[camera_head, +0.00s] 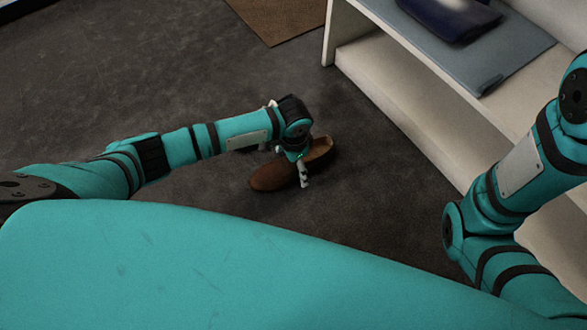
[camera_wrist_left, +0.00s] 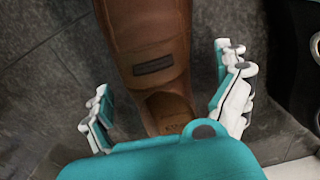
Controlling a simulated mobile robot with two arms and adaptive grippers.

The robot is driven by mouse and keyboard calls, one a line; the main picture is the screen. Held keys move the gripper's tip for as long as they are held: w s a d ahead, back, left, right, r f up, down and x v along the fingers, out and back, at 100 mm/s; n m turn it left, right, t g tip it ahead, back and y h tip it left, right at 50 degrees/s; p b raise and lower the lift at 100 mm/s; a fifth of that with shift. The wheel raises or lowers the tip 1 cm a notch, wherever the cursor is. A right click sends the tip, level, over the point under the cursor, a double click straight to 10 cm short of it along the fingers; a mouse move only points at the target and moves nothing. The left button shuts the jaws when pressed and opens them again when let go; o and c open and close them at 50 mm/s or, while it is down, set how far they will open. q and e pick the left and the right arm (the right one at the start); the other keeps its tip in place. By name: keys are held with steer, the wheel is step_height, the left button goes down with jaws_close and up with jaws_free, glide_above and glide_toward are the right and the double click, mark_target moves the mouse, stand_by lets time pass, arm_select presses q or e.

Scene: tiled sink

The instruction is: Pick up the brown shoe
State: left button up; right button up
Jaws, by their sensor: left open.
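The brown shoe (camera_head: 274,178) lies on the dark floor in the middle of the head view, its toe to the lower left and its opening to the upper right. My left gripper (camera_head: 303,173) is over the shoe's middle, and part of the shoe is hidden behind it. In the left wrist view the brown shoe (camera_wrist_left: 150,45) runs down between the two fingers of my left gripper (camera_wrist_left: 165,108). The fingers are spread, one on each side, with gaps to the shoe. My right arm shows at the right of the head view, but its gripper is out of view.
A white shelf unit (camera_head: 395,105) stands to the right of the shoe, with a grey-blue mat (camera_head: 480,65) and a dark blue item (camera_head: 450,15) on top. A brown mat (camera_head: 280,15) lies at the back. The floor left of the shoe is clear.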

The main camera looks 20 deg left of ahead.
arm_select(q)
steer(key=shift+f, duration=0.2)
steer(key=c, duration=1.6)
